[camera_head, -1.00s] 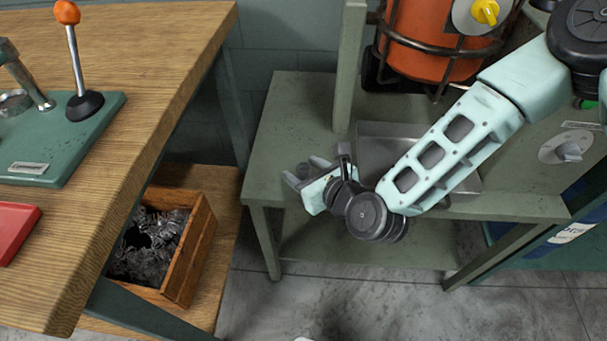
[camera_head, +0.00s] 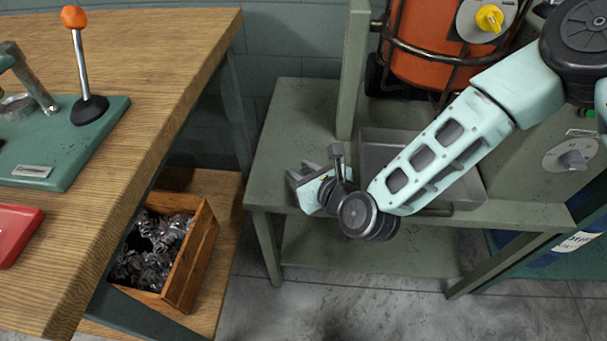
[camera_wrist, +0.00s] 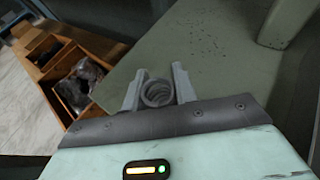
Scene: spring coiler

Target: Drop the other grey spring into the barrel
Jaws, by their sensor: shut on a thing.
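My gripper (camera_head: 303,174) is over the left end of the grey-green bench, with its fingers pointing left. In the wrist view, my gripper (camera_wrist: 156,86) is shut on a grey coiled spring (camera_wrist: 157,93), seen end-on between the two fingers. In the head view the spring cannot be made out. An orange drum (camera_head: 435,45) stands in a dark metal ring frame at the back right. Part of a blue rounded body (camera_head: 590,240) with a white label shows at the right edge. I cannot tell for certain which of these is the barrel.
The grey-green bench (camera_head: 290,120) has an upright post (camera_head: 353,70) and a metal tray (camera_head: 385,147) beside my forearm. A wooden table (camera_head: 150,60) with a green lever device (camera_head: 75,140) and red tray (camera_head: 15,232) stands left. A wooden box (camera_head: 190,265) of scrap springs sits below.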

